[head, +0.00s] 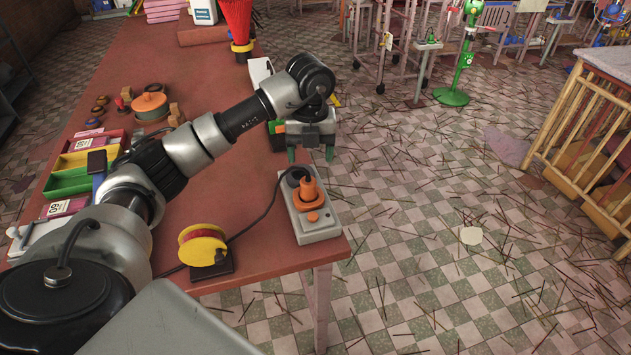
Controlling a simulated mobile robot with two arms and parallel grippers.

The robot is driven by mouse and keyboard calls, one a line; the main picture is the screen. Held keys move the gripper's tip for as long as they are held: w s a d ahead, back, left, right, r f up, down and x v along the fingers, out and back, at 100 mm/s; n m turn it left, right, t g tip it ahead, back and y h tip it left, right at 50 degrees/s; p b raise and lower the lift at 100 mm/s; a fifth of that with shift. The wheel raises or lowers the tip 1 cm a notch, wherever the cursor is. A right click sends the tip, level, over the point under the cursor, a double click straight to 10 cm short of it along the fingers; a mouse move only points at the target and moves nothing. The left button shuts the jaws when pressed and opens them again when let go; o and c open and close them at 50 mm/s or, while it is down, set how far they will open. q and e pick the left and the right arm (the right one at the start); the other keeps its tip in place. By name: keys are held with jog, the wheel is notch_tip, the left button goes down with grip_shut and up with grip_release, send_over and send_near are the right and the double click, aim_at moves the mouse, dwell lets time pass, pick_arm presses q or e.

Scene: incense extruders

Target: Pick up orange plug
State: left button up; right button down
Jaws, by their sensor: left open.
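The orange plug (308,192) stands on a light grey box (319,235) near the right edge of the red-brown table. It has a wider orange base around it, and a dark ring of cable lies against its upper left side. My left gripper (311,154) is just beyond the box in the picture, pointing down, with its two greenish fingers apart and nothing visible between them. It is apart from the plug in the picture; its exact height over the table is hard to tell. My right gripper is not in view.
A black cable runs from the box to a yellow and red reel (203,246) on the table (262,262). Coloured trays (68,182) and an orange-lidded pot (150,103) are at the left. Red incense sticks (237,18) stand at the back. The floor lies beyond the table's right edge.

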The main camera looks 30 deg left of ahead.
aim_at(308, 180)
pick_arm(q)
jog(key=f, duration=0.3)
jog(key=shift+s+f, duration=0.3)
jog(key=shift+s, duration=0.1)
jog(key=shift+w+f, duration=0.1)
jog(key=shift+f, duration=0.15)
jog(key=f, duration=0.1)
jog(key=f+p, duration=0.1)
jog(key=f, duration=0.1)
jog(key=f+p, duration=0.1)
jog(key=shift+s+f, duration=0.15)
jog(key=shift+s, duration=0.1)
jog(key=shift+w+f, duration=0.1)
jog(key=shift+f, duration=0.4)
jog(key=shift+c, duration=1.1)
jog(key=c, duration=0.7)
jog(key=shift+c, duration=0.5)
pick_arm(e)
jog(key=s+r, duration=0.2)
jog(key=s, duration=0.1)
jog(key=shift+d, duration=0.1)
pick_arm(q)
jog(key=shift+r, duration=0.15)
